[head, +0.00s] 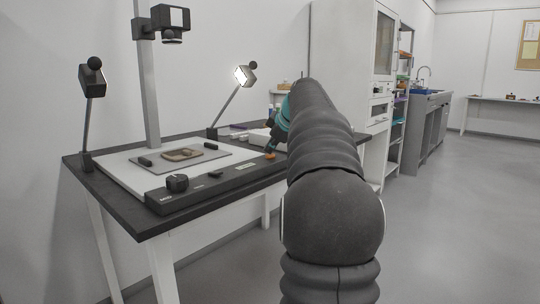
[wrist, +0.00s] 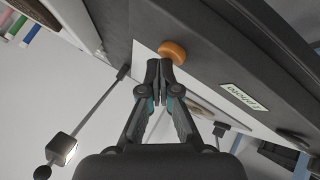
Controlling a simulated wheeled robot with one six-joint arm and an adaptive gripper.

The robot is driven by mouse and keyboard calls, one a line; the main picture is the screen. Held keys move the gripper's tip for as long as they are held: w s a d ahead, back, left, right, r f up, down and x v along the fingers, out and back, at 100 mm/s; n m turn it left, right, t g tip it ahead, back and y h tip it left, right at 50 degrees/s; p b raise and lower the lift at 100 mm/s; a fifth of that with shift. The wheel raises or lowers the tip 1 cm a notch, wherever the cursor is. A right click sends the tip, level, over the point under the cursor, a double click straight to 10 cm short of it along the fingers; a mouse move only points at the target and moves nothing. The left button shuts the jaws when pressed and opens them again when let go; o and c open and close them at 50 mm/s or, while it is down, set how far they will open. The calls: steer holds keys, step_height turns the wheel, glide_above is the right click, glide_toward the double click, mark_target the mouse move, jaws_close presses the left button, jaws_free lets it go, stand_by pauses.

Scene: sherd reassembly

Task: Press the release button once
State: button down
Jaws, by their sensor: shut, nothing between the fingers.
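The orange release button (wrist: 173,52) sits on the dark control bar (wrist: 225,55), near a label that seems to read "1 PHOTO". In the head view the button (head: 270,156) is a small orange spot at the bar's right end. My gripper (wrist: 161,68) is shut and empty, its fingertips right at the button's edge in the wrist view. I cannot tell whether they touch it. In the head view my gripper (head: 272,149) is just above the button, mostly hidden behind my arm.
A copy stand with a camera (head: 170,20) rises over a white board (head: 120,173). A brown sherd piece (head: 182,154) lies on a grey mat (head: 158,165). Two lamps (head: 92,78) (head: 244,76) flank it. A black knob (head: 177,183) is on the bar. Floor at right is clear.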

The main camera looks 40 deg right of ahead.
mark_target(271, 155)
stand_by(0.4)
steer(key=shift+r+p, duration=0.8)
step_height(271, 155, up, 5)
steer(key=p, duration=0.4)
stand_by(0.8)
